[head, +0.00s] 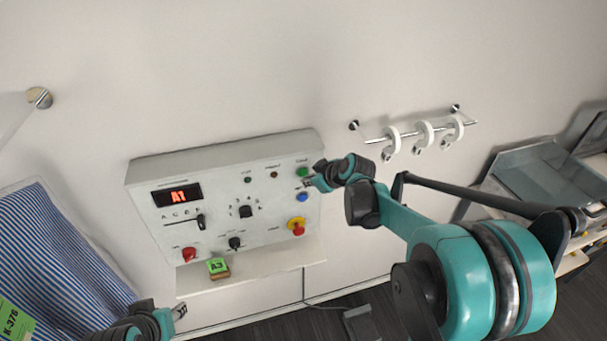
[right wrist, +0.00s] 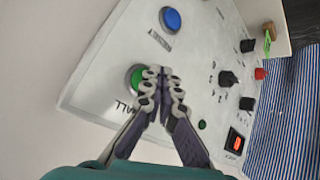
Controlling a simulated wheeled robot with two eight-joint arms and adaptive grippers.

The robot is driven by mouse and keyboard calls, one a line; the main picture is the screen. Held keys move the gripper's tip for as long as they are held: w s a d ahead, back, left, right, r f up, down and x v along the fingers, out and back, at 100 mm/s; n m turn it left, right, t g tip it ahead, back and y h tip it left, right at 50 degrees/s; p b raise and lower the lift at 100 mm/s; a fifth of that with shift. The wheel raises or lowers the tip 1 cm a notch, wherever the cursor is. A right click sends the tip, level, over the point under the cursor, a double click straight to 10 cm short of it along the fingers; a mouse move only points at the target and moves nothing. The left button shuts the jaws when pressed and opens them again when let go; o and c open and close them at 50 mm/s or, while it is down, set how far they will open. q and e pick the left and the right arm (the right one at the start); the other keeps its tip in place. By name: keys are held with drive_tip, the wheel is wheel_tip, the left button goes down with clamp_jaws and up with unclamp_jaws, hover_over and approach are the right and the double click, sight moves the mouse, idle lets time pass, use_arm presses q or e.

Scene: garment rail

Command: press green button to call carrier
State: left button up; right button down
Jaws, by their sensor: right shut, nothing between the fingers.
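The green button (head: 303,172) is at the upper right corner of the white control panel (head: 225,165). In the right wrist view the green button (right wrist: 137,77) lies just left of my fingertips and is partly covered by them. My right gripper (head: 309,183) is shut and empty, with its tips at or very close to the button. I cannot tell whether the tips touch it. In the right wrist view its fingers (right wrist: 160,75) are together. My left gripper (head: 180,312) shows at the lower left, below the panel; its jaw state is unclear.
The display (head: 178,195) reads A1. A green A3 tag (head: 218,266) stands on the ledge. A rail with white rings (head: 424,133) is on the wall; a striped garment (head: 55,250) hangs left.

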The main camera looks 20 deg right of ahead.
idle(0.7)
drive_tip(key=shift+w, duration=0.45)
